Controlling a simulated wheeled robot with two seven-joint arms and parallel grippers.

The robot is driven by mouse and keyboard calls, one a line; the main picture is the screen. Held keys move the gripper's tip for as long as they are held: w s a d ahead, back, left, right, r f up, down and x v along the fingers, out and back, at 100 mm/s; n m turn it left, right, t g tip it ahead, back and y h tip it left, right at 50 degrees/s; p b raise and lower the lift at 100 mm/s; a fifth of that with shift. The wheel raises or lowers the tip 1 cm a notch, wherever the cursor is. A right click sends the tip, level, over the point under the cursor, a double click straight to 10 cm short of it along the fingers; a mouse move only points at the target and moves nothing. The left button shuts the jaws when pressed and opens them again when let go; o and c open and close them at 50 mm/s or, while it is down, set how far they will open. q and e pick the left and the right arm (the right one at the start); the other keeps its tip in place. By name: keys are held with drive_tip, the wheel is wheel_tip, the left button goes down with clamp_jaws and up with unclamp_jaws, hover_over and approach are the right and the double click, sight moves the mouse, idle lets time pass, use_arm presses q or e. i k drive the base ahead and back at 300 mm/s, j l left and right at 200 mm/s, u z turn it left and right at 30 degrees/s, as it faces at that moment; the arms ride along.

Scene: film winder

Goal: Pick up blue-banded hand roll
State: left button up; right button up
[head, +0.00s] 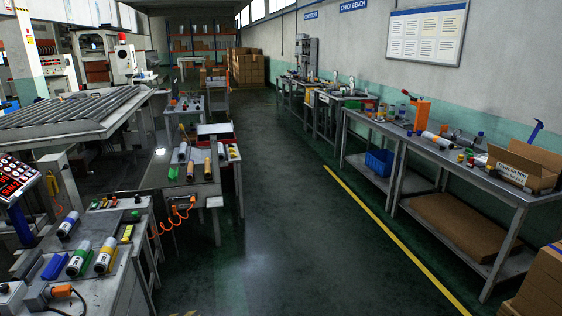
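A white hand roll with what looks like a blue band (68,224) lies tilted on the near-left workbench (135,246), toward its back left. An empty blue cradle-like block (55,266) lies in front of it. A white roll at a green holder (78,258) and another at a yellow holder (105,255) lie to the right of the blue block. The bands are small at this distance. Neither of my grippers is in view.
The central floor (290,220) is clear. A long bench (510,190) with boxes and tools lines the right wall.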

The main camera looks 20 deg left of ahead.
sight(68, 222)
drive_tip(key=i+j+u, duration=0.2)
drive_tip(key=i+u, duration=0.15)
drive_tip(key=i, duration=0.15)
drive_tip(key=i+u, duration=0.35)
drive_tip(key=i, duration=0.2)
drive_tip(key=i+u, duration=0.35)
drive_tip(key=i, duration=0.2)
drive_tip(key=i+l, duration=0.15)
drive_tip(key=i, duration=0.4)
drive_tip(key=i+l, duration=0.1)
drive_tip(key=i, duration=0.45)
drive_tip(key=i+l+u, duration=0.1)
drive_tip(key=i, duration=0.45)
